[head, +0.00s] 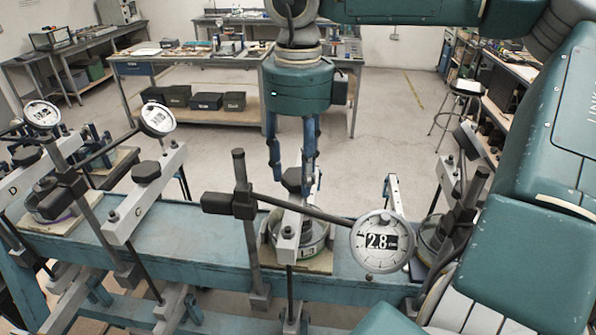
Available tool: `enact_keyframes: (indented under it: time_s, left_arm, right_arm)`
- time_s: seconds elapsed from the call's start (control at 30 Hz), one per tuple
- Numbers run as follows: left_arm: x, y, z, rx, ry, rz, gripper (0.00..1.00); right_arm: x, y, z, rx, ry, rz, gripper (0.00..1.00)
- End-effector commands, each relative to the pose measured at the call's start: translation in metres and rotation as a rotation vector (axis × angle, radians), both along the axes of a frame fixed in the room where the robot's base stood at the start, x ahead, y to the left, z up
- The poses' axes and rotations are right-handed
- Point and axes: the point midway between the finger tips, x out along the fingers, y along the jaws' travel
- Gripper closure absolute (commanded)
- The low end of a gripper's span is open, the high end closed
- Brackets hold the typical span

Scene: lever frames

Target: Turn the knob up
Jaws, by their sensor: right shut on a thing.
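My right gripper (293,183) reaches down from the top middle, its two blue fingers on either side of a black knob (292,177). It is shut on this knob, which sits at the top of a light metal lever frame (288,248). The fingers partly hide the knob. Below the knob is a round cell (314,240) on a pale plate. My left gripper is not in view.
More lever frames with black knobs stand on the blue bench (190,245) at the left, marked D and C, with dial gauges (157,119) above. Another frame is at the right, beside my arm. A workbench (130,62), dark boxes and a stool (466,88) stand behind on open floor.

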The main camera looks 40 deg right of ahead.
Motion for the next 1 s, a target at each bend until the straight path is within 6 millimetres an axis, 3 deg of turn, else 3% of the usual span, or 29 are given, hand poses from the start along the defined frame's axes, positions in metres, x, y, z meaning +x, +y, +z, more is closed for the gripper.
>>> enact_keyframes:
  time_s: [0.4, 1.0]
  left_arm:
    - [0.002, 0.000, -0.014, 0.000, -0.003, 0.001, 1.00]
    - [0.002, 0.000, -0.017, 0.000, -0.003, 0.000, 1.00]
  right_arm:
    - [0.001, 0.000, -0.001, 0.000, -0.002, 0.391, 0.82]
    - [0.001, 0.000, 0.001, 0.000, -0.001, 0.961, 0.82]
